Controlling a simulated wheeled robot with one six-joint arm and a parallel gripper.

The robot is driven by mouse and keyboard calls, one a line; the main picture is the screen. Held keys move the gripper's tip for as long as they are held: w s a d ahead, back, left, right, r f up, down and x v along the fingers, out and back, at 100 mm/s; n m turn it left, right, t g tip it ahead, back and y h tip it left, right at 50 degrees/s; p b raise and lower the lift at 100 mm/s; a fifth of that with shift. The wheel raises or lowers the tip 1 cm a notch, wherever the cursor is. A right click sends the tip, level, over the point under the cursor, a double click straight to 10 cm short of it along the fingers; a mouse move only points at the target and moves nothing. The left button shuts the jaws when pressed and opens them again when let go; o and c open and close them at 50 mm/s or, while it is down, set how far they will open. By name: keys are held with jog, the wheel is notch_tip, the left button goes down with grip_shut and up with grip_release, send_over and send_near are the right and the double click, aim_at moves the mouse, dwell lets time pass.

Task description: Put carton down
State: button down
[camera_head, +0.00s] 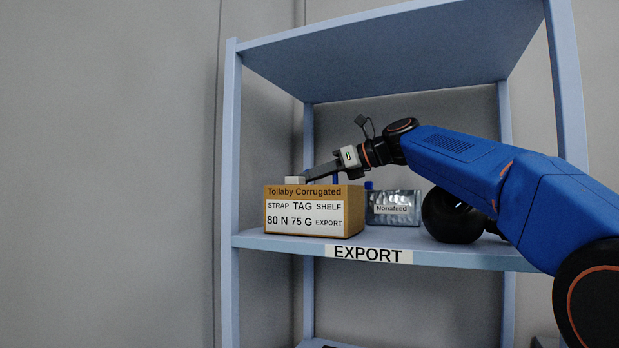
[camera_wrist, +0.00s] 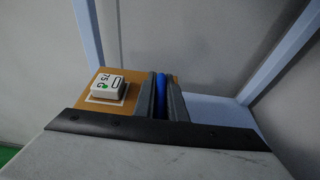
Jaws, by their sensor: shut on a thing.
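The brown carton (camera_head: 352,212), printed "Tollaby Corrugated" with a white label on its front, is upright at the left end of the shelf marked EXPORT (camera_head: 275,243). Its base is at or very close to the shelf surface; I cannot tell whether it touches. My gripper (camera_head: 318,176) is over the carton's top. In the wrist view, my gripper (camera_wrist: 162,98) is shut on a blue strap (camera_wrist: 161,92) standing on the carton's top (camera_wrist: 138,78). A white block (camera_wrist: 108,86) marked "75 G" sits on the top beside the fingers.
A silvery pack labelled "Nonafeed" (camera_head: 394,208) stands just right of the carton. Farther right is a black round thing (camera_head: 450,216), partly behind my arm. Shelf posts (camera_head: 230,150) and an upper shelf (camera_head: 390,55) frame the space.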

jog(key=c, duration=1.8)
grip_release()
jog(key=shift+f, duration=0.1)
jog(key=shift+d+r, duration=0.2)
jog(key=shift+d, duration=0.1)
jog(key=v, duration=1)
jog(key=shift+s+d+r, duration=0.1)
jog(key=shift+s+d, duration=0.05)
jog(key=shift+d, duration=0.1)
jog(key=shift+s+d+r, duration=0.15)
jog(key=shift+d, duration=0.2)
